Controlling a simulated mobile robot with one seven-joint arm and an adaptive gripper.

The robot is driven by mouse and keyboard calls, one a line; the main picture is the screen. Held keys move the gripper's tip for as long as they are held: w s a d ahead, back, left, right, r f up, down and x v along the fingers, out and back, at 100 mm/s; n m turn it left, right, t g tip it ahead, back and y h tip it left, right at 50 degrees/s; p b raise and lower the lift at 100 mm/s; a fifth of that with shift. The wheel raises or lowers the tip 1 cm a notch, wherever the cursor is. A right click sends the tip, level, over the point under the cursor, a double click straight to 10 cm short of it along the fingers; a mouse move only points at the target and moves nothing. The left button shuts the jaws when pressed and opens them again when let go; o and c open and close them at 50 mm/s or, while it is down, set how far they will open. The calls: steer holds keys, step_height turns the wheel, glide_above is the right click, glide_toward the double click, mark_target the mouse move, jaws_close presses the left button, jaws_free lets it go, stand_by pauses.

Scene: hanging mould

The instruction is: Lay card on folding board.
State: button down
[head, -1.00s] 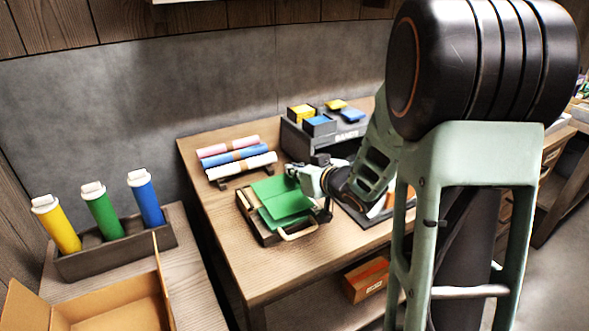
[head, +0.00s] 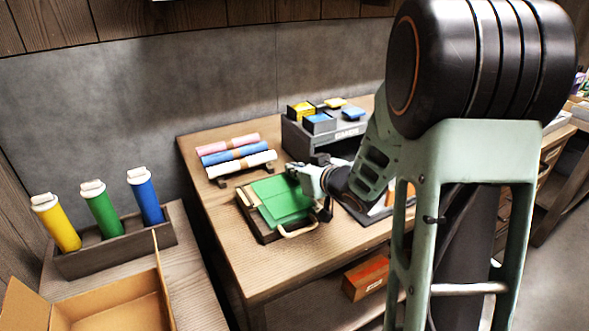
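The green card (head: 283,199) lies over the folding board (head: 246,211), a dark wooden board with a pale handle at its front. The card looks nearly flat against the board. My gripper (head: 300,177) is at the card's right edge, just above the board. Its fingertips are small and partly hidden, so I cannot tell whether they still pinch the card.
Pink, blue and white rolls (head: 236,156) lie on a rack behind the board. A grey bin (head: 325,138) with yellow and blue blocks stands at the back right. A dark mat (head: 378,212) lies to the right, partly behind my arm. Bare wood (head: 250,270) lies in front.

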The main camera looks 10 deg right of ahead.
steer(key=shift+f, duration=0.3)
steer(key=c, duration=2.1)
jaws_free()
